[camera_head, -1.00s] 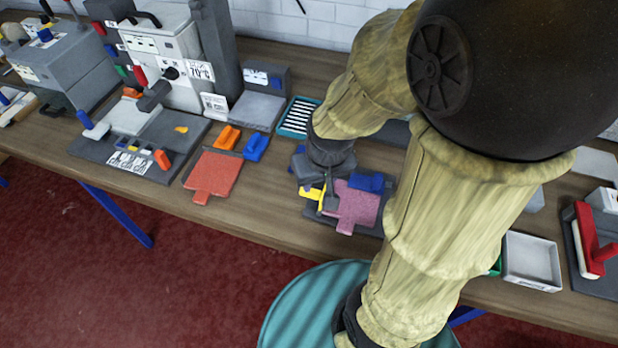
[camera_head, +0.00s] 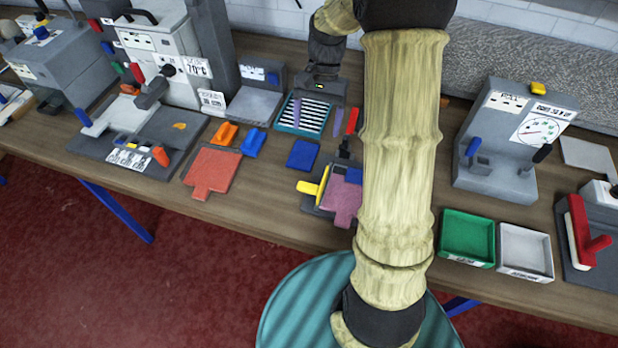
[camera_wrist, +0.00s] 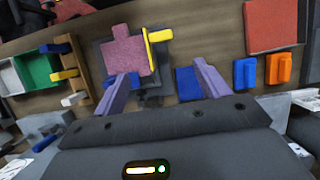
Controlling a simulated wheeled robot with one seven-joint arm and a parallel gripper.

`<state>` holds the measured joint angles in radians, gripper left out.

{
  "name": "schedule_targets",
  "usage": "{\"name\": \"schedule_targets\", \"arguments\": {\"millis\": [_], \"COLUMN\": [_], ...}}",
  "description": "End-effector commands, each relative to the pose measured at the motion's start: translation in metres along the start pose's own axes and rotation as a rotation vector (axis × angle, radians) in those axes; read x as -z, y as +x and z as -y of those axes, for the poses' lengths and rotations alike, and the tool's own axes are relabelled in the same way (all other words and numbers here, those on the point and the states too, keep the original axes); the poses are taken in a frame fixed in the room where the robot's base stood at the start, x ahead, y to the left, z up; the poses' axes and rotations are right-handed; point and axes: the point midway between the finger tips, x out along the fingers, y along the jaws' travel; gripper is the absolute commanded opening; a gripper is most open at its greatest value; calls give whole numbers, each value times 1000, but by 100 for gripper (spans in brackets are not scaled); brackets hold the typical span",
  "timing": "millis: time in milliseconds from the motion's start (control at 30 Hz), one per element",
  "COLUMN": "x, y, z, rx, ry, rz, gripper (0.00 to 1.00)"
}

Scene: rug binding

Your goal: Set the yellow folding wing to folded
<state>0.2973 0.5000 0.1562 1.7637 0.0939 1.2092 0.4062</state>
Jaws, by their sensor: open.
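The yellow folding wing (camera_head: 323,181) stands up along the left edge of a pink rug piece (camera_head: 344,200) on a dark fixture (camera_head: 309,206). Its yellow tab points left, away from the rug. In the wrist view the wing (camera_wrist: 148,49) appears edge-on beside the rug piece (camera_wrist: 124,52). A blue part (camera_head: 354,175) sits at the fixture's back right, partly hidden by my arm. My gripper (camera_head: 317,115) is open and empty, behind the fixture and above the table. In the wrist view its two purple fingers (camera_wrist: 164,86) are spread apart, short of the wing.
A blue square (camera_head: 303,154) lies just behind the fixture. A striped teal tray (camera_head: 283,128) is behind that. Orange and blue blocks (camera_head: 255,141) and an orange-red mat (camera_head: 212,172) lie left. Green (camera_head: 467,262) and white (camera_head: 525,274) trays stand right. Bare table separates mat and fixture.

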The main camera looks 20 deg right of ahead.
Motion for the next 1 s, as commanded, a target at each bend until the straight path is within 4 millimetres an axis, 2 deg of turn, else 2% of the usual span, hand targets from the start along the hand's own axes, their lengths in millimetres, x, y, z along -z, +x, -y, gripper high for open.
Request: {"name": "schedule_targets", "arguments": {"millis": [367, 533, 667, 1000], "x": [4, 4, 3, 1], "y": [-4, 2, 16, 74], "z": [0, 0, 0, 0], "rx": [3, 2, 1, 1], "ry": [28, 27, 26, 26], "rz": [31, 33, 34, 35], "gripper": [75, 75, 75, 75]}}
